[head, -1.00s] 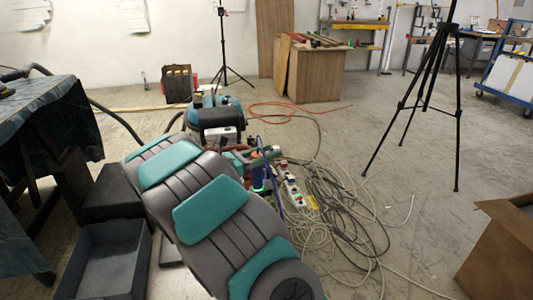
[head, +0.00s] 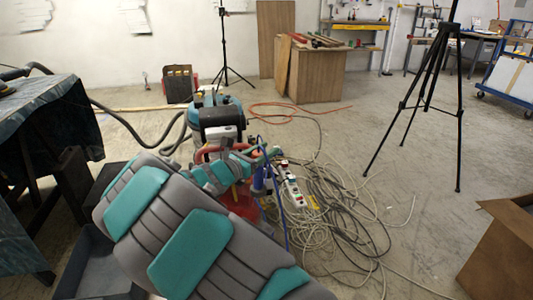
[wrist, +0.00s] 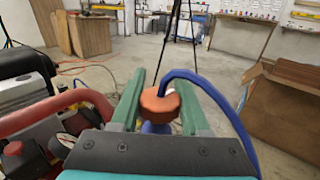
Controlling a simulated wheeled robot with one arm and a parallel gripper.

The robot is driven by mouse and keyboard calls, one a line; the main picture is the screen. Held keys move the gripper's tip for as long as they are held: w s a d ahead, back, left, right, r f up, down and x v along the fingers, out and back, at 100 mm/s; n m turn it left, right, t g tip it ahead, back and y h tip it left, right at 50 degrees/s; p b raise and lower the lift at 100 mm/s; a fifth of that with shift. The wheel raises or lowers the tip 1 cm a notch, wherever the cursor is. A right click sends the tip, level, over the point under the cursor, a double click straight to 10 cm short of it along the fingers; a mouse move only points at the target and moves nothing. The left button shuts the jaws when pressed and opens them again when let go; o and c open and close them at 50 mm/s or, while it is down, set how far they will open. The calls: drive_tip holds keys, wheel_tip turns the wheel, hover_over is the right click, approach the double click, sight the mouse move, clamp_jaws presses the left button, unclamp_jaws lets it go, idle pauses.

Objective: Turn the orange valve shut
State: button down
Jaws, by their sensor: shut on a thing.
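The orange valve (wrist: 160,105) is a round knob on a blue stem, in the middle of the wrist view. My gripper (wrist: 161,92) has its two green fingers on either side of the knob and is shut on it. A blue hose (wrist: 212,92) arches from beside the knob to the right and down. In the head view my gripper (head: 271,153) is small, at the far end of my grey and teal arm. The knob cannot be made out clearly there. A blue upright part (head: 259,180) shows just below the gripper.
A red pipe (wrist: 62,108) and a dark machine (wrist: 25,65) stand close on the left of the gripper. Tangled cables (head: 335,215) and a power strip (head: 292,186) lie on the floor to the right. A black tripod (head: 423,90) and a cardboard box (head: 500,245) stand farther right.

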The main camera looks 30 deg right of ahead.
drive_tip(key=n+t+y+b, duration=0.1)
drive_tip(key=t+b, duration=0.1)
drive_tip(key=n+t+y+b, duration=0.1)
drive_tip(key=n+t+b, duration=0.1)
drive_tip(key=b, duration=0.1)
drive_tip(key=shift+w+a+f+b, duration=0.1)
drive_tip(key=shift+w+f+b, duration=0.05)
drive_tip(key=shift+w+b, duration=0.2)
drive_tip(key=shift+w+a+n+t+y+b, duration=0.1)
drive_tip(key=shift+a+n+t+y+b, duration=0.05)
drive_tip(key=shift+n+t+y+b, duration=0.35)
drive_tip(key=shift+c, duration=1.8)
unclamp_jaws()
drive_tip(key=v, duration=0.7)
drive_tip(key=shift+s+a, duration=0.25)
drive_tip(key=shift+a, duration=0.05)
